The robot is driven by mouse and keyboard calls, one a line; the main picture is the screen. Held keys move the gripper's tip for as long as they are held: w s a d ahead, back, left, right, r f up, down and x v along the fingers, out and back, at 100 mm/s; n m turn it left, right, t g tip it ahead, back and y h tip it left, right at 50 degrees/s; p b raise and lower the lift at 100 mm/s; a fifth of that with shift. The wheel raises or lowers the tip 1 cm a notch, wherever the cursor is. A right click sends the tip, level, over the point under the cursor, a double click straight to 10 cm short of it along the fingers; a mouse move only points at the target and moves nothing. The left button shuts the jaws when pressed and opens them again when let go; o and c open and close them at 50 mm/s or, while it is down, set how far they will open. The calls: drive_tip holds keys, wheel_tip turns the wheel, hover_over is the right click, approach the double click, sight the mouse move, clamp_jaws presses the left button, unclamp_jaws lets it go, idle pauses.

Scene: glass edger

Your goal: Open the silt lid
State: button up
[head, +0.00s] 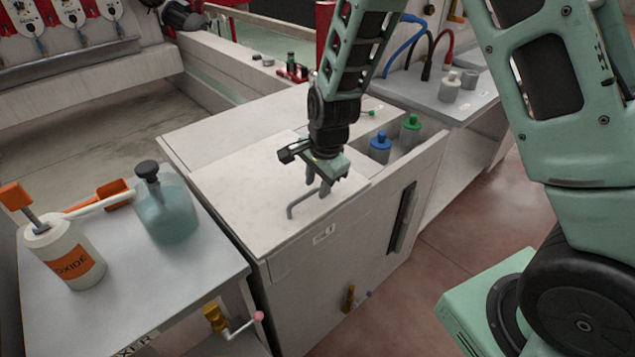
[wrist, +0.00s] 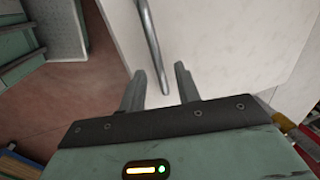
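The silt lid (head: 240,205) is a flat pale panel on top of the white cabinet, and it lies closed. A grey bar handle (head: 294,208) stands on the lid near its front edge. My gripper (head: 318,190) is just above the lid at the right end of the handle. In the wrist view my gripper (wrist: 160,78) has its two fingers apart, with a gap between them. The handle (wrist: 153,45) runs from the top of that view down to the gap, its lower end between or just beyond the fingertips. I cannot tell whether the fingers touch it.
A blue-capped bottle (head: 380,148) and a green-capped bottle (head: 410,130) stand in the open bay right of the lid. A side table (head: 130,290) at left holds an oxide bottle (head: 65,250) and a teal jug (head: 168,205). Brass valves sit low in front.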

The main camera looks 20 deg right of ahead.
drive_tip(key=shift+f, duration=0.1)
clamp_jaws()
